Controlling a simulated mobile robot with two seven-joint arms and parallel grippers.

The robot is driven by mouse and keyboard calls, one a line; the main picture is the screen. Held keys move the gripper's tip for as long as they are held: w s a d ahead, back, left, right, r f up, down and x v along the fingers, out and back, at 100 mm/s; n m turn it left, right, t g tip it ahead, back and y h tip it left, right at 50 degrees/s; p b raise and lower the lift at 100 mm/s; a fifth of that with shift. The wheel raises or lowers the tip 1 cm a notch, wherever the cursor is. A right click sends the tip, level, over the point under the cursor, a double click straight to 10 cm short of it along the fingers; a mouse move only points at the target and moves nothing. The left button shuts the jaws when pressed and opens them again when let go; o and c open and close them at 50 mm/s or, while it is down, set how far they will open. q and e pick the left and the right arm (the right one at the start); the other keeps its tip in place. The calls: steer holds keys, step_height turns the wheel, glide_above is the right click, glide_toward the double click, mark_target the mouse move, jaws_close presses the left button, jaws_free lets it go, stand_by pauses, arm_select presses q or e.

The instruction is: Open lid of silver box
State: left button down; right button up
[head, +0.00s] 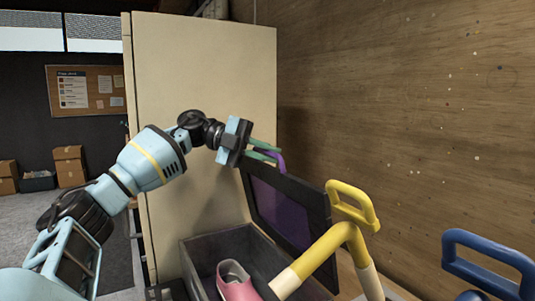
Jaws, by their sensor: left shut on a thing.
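The box (205,246) is dark grey here, at the lower middle of the head view. Its lid (318,203) stands raised at the back right, with a dark frame and a purple inner panel. My left gripper (264,153) is at the lid's upper left corner, its green fingers shut on a curved purple handle (277,164) beside the lid's top edge. How the handle joins the lid is partly hidden by the fingers. My right gripper is not in view.
A pink sneaker (237,282) shows at the box's front; I cannot tell if it is inside. A yellow loop-handled thing (330,244) crosses before the lid. A blue handle (490,262) is at right. A cream cabinet (200,75) and wooden wall (410,110) stand behind.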

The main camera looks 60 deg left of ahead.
arm_select(q)
steer(key=c, duration=1.5)
jaws_free()
steer(key=shift+s+a, duration=0.1)
steer(key=shift+a, duration=0.1)
steer(key=b+v, duration=0.1)
steer(key=v, duration=0.5)
steer(key=shift+r, duration=0.1)
steer(key=shift+s+a+r, duration=0.15)
steer(key=shift+s+a, duration=0.25)
steer(key=shift+a, duration=0.1)
